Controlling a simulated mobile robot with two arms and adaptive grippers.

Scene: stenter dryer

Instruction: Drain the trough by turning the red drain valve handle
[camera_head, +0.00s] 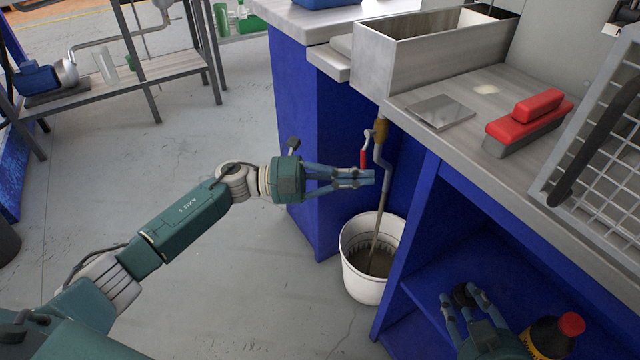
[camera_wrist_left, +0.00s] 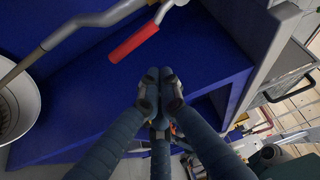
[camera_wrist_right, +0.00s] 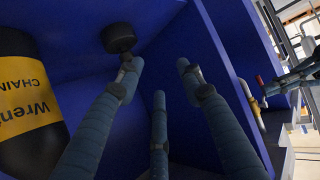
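The red drain valve handle (camera_head: 363,159) hangs downward beside the brass valve (camera_head: 381,130) under the metal trough (camera_head: 400,65). It also shows in the left wrist view (camera_wrist_left: 134,43). My left gripper (camera_head: 368,178) is just below the handle, apart from it in the left wrist view, with its fingertips together and nothing between them. A bent grey pipe (camera_head: 378,155) runs down from the valve. A brownish length continues into the white bucket (camera_head: 358,284); I cannot tell if it is liquid. My right gripper (camera_wrist_right: 160,75) is open and empty inside the blue shelf.
A black-and-yellow bottle with a red cap (camera_head: 552,338) stands close to my right gripper. A round black object (camera_wrist_right: 118,38) is near its fingertips. The blue cabinet wall (camera_head: 300,130) is behind my left gripper. A red-topped brush (camera_head: 528,120) lies on the counter.

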